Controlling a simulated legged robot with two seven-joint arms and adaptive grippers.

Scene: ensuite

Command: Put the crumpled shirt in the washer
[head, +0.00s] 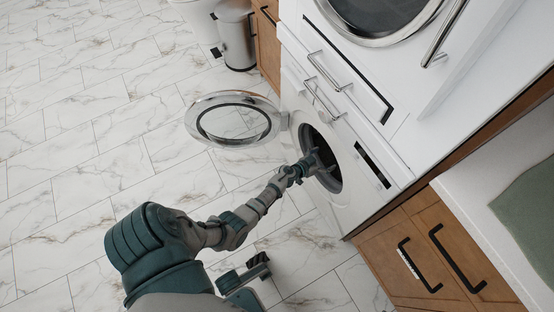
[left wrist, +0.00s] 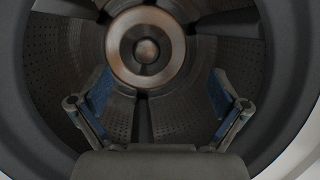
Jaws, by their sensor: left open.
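The washer (head: 349,206) is the lower white machine, and its round glass door (head: 192,118) is swung wide open to the left. My left gripper (head: 314,163) is at the washer's round opening. In the left wrist view, its two fingers (left wrist: 160,92) are spread apart with nothing between them, facing the perforated metal drum (left wrist: 178,118) and its round hub. No shirt is visible in either view, in the drum part that shows or on the visible floor. A dark part low in the head view may be my right gripper; its state is unclear.
A second machine with a round door (head: 375,40) sits above the washer. A wooden cabinet with black handles (head: 425,255) stands at right below a white counter (head: 480,205) with a green cloth. A grey bin (head: 236,35) stands at the back. The marble floor (head: 90,130) at left is clear.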

